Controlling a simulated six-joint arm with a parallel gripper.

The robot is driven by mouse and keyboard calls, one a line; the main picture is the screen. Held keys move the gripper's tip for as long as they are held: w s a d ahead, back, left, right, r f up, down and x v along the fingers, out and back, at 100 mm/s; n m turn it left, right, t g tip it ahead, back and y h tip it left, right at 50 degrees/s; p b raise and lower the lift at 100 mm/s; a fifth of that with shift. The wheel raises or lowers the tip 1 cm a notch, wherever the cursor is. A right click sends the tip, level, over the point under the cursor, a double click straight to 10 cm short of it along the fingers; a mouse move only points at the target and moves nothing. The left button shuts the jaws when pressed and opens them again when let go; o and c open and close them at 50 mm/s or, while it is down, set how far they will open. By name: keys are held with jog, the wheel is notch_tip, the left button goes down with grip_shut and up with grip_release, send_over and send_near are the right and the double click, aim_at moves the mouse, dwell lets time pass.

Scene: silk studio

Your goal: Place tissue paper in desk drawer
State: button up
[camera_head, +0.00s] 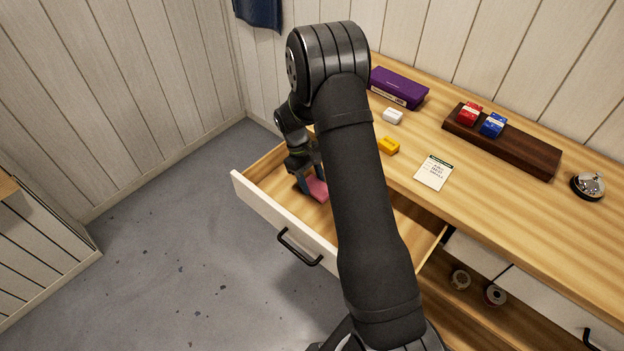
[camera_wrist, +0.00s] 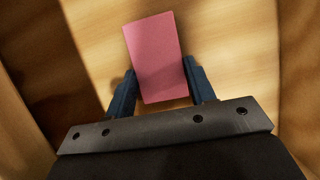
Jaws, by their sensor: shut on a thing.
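A pink block-shaped packet, which looks like the tissue paper (camera_head: 317,189), is inside the open desk drawer (camera_head: 262,203), toward its left end. In the wrist view the pink packet (camera_wrist: 155,55) sits between my two dark blue fingers. My gripper (camera_head: 311,182) reaches down into the drawer and is shut on the packet. It also shows in the wrist view (camera_wrist: 160,88). The packet is low over the wooden drawer floor; I cannot tell whether it touches it. My arm hides part of the drawer's middle.
On the desk top (camera_head: 480,210) are a purple box (camera_head: 398,88), a white block (camera_head: 393,116), a yellow block (camera_head: 388,145), a note card (camera_head: 434,173), a dark wooden tray (camera_head: 515,148) with red (camera_head: 470,113) and blue (camera_head: 492,125) blocks, and a bell (camera_head: 588,185). Tape rolls (camera_head: 495,295) lie below.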

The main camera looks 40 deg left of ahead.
aim_at(312, 183)
jog(key=shift+f, duration=0.15)
jog(key=o, duration=0.9)
jog(key=shift+o, duration=0.2)
jog(key=v, duration=1.2)
jog(key=x, duration=1.1)
jog(key=shift+d+f, duration=0.2)
jog(key=shift+f, duration=0.05)
jog(key=shift+r, duration=1.65)
